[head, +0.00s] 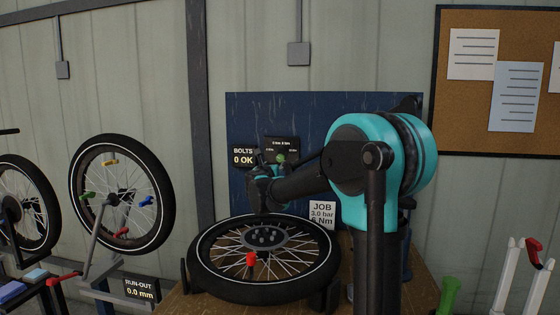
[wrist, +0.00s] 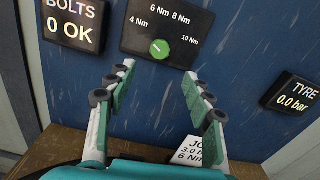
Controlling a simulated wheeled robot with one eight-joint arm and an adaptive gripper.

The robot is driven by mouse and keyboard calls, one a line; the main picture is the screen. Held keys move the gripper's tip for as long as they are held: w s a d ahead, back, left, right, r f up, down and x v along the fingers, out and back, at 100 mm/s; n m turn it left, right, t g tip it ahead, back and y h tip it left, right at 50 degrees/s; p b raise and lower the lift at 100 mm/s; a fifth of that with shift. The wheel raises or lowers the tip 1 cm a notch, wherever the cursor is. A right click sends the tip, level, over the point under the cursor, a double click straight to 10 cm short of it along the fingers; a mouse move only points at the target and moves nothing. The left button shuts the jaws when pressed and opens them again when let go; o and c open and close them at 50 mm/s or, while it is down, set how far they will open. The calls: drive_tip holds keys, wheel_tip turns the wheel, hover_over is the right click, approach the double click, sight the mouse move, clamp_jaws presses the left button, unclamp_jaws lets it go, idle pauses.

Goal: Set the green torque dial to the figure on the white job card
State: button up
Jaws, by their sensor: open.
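The green torque dial (wrist: 160,48) is a round knob on a black panel (wrist: 185,50) marked 4, 6, 8 and 10 Nm. Its pale mark points up and left, roughly towards 4 Nm. The dial also shows small in the head view (head: 281,158). My gripper (wrist: 158,74) is open and empty, its two fingers reaching towards the panel, one either side of and below the dial; it looks apart from it. The white job card (head: 322,214) reads JOB, 3.0 bar, 6 Nm. In the wrist view a finger partly hides the card (wrist: 190,156).
A BOLTS display (wrist: 72,24) reading 0 OK is left of the panel. A TYRE display (wrist: 291,93) reading 0.0 bar is to the right. A wheel (head: 205,275) with a red part (head: 251,260) lies on the wooden bench below my arm.

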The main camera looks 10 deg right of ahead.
drive_tip(key=x, duration=1.1)
drive_tip(key=shift+w, duration=0.35)
drive_tip(key=shift+d+f, duration=0.1)
drive_tip(key=shift+d, duration=0.05)
drive_tip(key=shift+c, duration=0.4)
drive_tip(key=c, duration=1.1)
drive_tip(key=shift+m, duration=3.8)
